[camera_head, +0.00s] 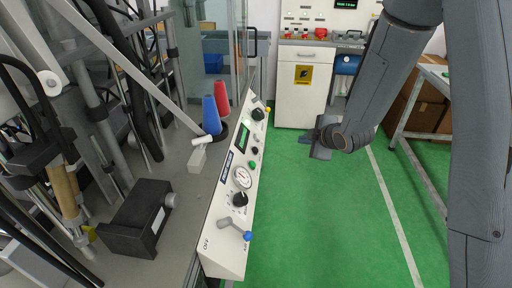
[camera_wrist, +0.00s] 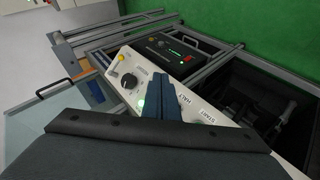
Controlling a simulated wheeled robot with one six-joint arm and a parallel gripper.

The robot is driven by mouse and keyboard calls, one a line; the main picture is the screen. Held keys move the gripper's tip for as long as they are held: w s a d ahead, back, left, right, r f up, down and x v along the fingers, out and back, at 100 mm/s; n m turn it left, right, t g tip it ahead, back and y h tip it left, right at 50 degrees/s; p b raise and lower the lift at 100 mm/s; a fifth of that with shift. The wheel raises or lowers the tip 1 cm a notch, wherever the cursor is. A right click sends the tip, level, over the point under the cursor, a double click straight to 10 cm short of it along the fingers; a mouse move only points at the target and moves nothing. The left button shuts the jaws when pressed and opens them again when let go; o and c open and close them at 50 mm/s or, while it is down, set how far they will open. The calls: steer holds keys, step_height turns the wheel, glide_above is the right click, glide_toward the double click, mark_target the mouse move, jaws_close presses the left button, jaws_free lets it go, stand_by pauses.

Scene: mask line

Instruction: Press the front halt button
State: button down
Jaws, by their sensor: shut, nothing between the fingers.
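In the wrist view a white sloped panel (camera_wrist: 222,128) carries the printed labels HALT (camera_wrist: 182,107) and START (camera_wrist: 207,117). My gripper (camera_wrist: 159,80) is shut and empty, its dark blue fingers lying across the panel in that view beside the HALT label. No button shows clearly by that label; the fingers cover part of the panel. A green light (camera_wrist: 141,106), a black knob (camera_wrist: 130,81) and a yellow button (camera_wrist: 120,58) show left of the fingers. In the head view my gripper (camera_head: 306,138) is over the green floor, right of and apart from the long white control panel (camera_head: 225,255).
A white cabinet (camera_head: 299,102) stands behind. A metal-framed table (camera_head: 414,137) is at right. Green floor (camera_head: 320,220) is clear. Rails (camera_wrist: 215,70) surround a black box (camera_wrist: 168,58).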

mark_target(255, 150)
steer(key=w+a+n+t+y, duration=0.1)
steer(key=w+a+n+y, duration=0.1)
steer(key=a+n, duration=0.3)
steer(key=shift+a+y+p, duration=0.4)
steer(key=shift+a+y, duration=0.2)
steer(key=shift+y, duration=0.3)
steer(key=shift+a, duration=0.1)
steer(key=a+f+b, duration=0.4)
steer(key=a+f, duration=0.1)
steer(key=a, duration=0.1)
steer(key=shift+a+f, duration=0.3)
stand_by(1.3)
steer(key=shift+w+a+f, duration=0.1)
steer(key=shift+a+f, duration=0.15)
steer(key=shift+a, duration=0.05)
